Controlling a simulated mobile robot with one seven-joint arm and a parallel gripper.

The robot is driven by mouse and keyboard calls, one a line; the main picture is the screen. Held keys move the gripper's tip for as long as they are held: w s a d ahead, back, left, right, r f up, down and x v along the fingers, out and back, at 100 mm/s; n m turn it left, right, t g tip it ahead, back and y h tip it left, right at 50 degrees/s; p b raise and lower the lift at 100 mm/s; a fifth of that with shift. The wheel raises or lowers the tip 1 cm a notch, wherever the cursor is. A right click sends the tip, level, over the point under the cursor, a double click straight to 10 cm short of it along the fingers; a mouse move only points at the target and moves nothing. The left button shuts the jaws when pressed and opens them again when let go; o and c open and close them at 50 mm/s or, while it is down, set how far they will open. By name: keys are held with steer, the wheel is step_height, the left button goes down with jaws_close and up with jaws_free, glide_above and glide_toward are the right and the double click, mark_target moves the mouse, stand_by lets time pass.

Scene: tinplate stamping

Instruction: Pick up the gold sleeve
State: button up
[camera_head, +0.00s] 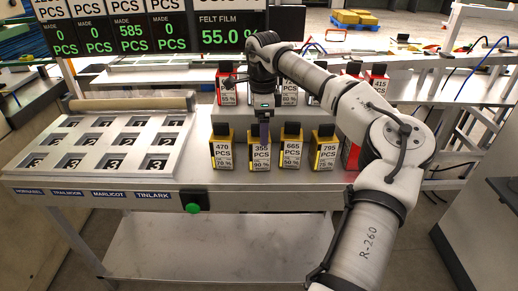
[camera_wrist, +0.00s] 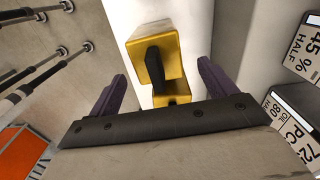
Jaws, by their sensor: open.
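Several gold-and-black labelled units stand in a row on the bench front in the head view. One marked 355 PCS (camera_head: 260,157) stands directly below my gripper (camera_head: 263,127). In the wrist view a gold sleeve (camera_wrist: 168,48) with a black grip on top shows ahead of and between the two purple fingers of my gripper (camera_wrist: 160,72). The fingers are apart and empty, and the sleeve appears beyond their tips. I cannot tell for sure whether this is the 355 unit.
Gold units marked 470 (camera_head: 221,155) and 665 (camera_head: 291,152) stand close on either side. Red-and-black units (camera_head: 226,84) stand on the raised shelf behind. A slotted tray of numbered plates (camera_head: 105,143) lies at left. My forearm covers part of the right side.

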mark_target(259, 140)
steer(key=f, duration=0.2)
steer(key=a+f+p, duration=0.1)
steer(key=f, duration=0.2)
steer(key=shift+s+f+p, duration=0.1)
steer(key=shift+s+p, duration=0.05)
steer(key=shift+p, duration=0.15)
steer(key=c, duration=1.5)
steer(key=shift+c, duration=0.7)
